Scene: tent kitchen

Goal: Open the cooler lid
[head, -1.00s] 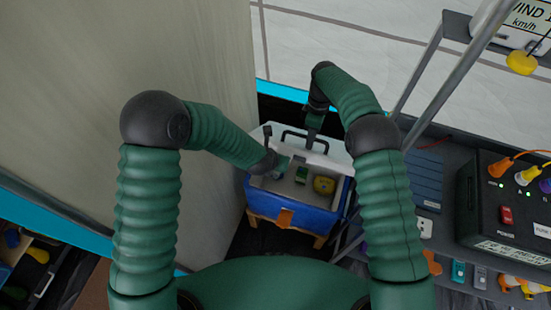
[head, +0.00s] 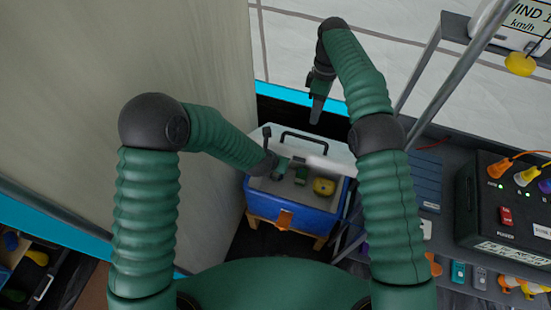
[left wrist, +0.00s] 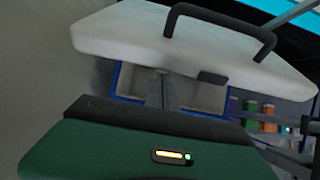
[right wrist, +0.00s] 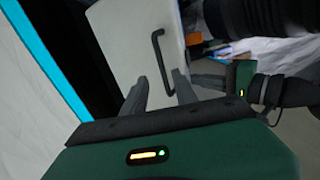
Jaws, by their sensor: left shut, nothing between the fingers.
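The cooler (head: 270,202) has a blue body and stands low in front of me in the head view. Its white lid (head: 330,160) with a black handle (head: 304,139) is raised and tilted back, so the inside shows; a yellow item (head: 323,187) lies in it. The lid also shows in the left wrist view (left wrist: 125,35). My left gripper (left wrist: 160,80) is shut and empty at the opening, on the front side of the lid. My right gripper (right wrist: 160,92) is open and empty; in the head view (head: 316,118) it hangs above and behind the lid, apart from the handle.
A grey-beige tent wall (head: 180,60) rises close on the left. A shelf with a black power box (head: 500,205) and metal poles stands on the right. The cooler rests on a low wooden stand (head: 262,222). Free space lies above the lid.

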